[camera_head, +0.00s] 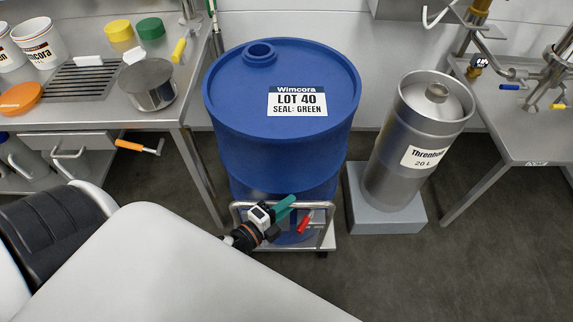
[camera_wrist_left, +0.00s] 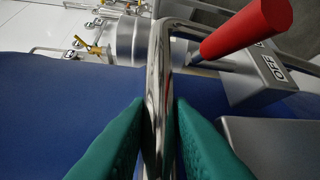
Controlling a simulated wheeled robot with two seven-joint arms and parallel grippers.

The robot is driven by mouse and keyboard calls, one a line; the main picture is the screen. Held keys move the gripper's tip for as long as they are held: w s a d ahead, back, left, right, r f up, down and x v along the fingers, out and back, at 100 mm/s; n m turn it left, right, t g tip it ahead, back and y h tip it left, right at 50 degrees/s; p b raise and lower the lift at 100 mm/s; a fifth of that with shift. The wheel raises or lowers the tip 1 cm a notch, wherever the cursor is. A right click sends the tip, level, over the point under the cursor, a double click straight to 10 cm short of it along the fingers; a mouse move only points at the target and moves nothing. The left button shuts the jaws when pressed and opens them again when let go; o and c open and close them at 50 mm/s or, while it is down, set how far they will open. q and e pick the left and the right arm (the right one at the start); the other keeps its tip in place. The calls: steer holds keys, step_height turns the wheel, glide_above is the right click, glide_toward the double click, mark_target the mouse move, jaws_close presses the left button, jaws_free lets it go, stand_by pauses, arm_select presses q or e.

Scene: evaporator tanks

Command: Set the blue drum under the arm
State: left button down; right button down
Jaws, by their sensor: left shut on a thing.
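The blue drum (camera_head: 280,130) stands upright in the middle of the head view, labelled "LOT 40 SEAL: GREEN", with a round bung on its lid. It rests on a low trolley (camera_head: 318,242) with a tubular metal handle (camera_head: 322,213) at the near side. My left gripper (camera_head: 290,203) has teal fingers and is at this handle. In the left wrist view the fingers (camera_wrist_left: 158,115) close around the shiny handle bar (camera_wrist_left: 157,75), with the drum's blue wall (camera_wrist_left: 60,115) behind. I cannot tell which fitting is the arm. My right gripper is out of view.
A red lever (camera_wrist_left: 245,30) rises beside a box marked "OFF" (camera_wrist_left: 270,68). A steel keg (camera_head: 415,140) stands on a grey block (camera_head: 385,213) to the right. Benches flank the drum, the left bench (camera_head: 125,118) holding tubs and a pot. Dark floor is open at the lower right.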

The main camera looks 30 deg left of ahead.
arm_select(q)
steer(key=shift+s+f, duration=0.15)
steer(key=shift+f, duration=0.05)
steer(key=c, duration=1.6)
jaws_free()
steer(key=shift+o, duration=0.2)
steer(key=shift+s+a, duration=0.1)
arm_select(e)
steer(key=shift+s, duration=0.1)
arm_select(q)
steer(key=shift+s+r, duration=0.1)
